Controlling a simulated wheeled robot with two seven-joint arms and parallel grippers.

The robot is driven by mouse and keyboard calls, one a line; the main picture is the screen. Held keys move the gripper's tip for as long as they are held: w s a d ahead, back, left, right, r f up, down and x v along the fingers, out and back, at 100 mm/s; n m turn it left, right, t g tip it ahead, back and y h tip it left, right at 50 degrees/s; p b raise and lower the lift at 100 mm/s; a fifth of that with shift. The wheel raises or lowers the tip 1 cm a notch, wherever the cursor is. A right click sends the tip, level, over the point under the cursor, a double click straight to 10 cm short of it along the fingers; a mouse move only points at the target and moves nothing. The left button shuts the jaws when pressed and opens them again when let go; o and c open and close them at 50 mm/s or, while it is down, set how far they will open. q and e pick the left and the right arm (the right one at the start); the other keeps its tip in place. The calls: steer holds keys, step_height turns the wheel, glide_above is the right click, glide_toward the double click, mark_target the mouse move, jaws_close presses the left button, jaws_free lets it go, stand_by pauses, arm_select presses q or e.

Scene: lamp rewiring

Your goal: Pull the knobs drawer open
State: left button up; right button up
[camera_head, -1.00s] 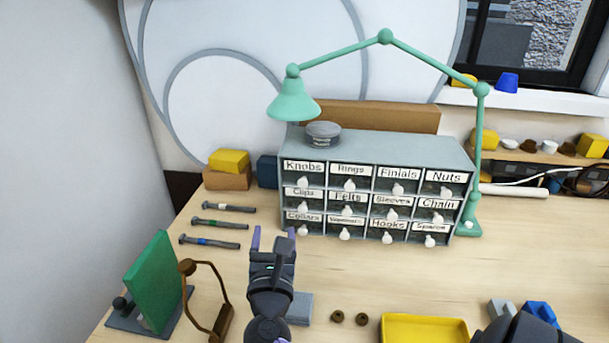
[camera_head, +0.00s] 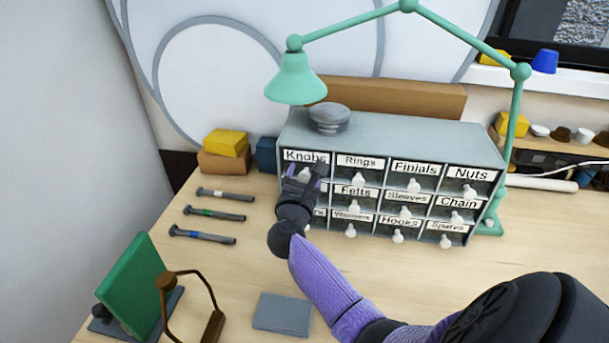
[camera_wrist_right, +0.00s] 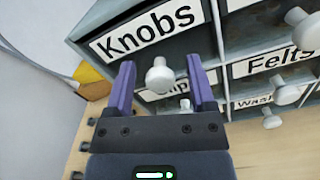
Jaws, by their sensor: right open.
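The grey drawer cabinet (camera_head: 390,138) stands at the back of the table. Its Knobs drawer (camera_head: 305,156) is at the top left and appears closed. In the right wrist view the drawer's label (camera_wrist_right: 148,32) and white pull knob (camera_wrist_right: 160,76) show clearly. My right gripper (camera_head: 306,172) is in front of this drawer; it is open. In the right wrist view its two purple fingers (camera_wrist_right: 160,90) stand on either side of the knob, with gaps visible. It covers part of the drawers below in the head view. My left gripper is not in view.
A green lamp (camera_head: 296,80) arches over the cabinet, its base at the right. A round grey tin (camera_head: 330,118) sits on top. Several bolts (camera_head: 215,213) lie left of my arm. A green panel (camera_head: 135,285) and a grey pad (camera_head: 283,312) are nearer.

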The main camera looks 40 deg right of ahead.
jaws_close()
stand_by(0.3)
stand_by(0.6)
stand_by(0.6)
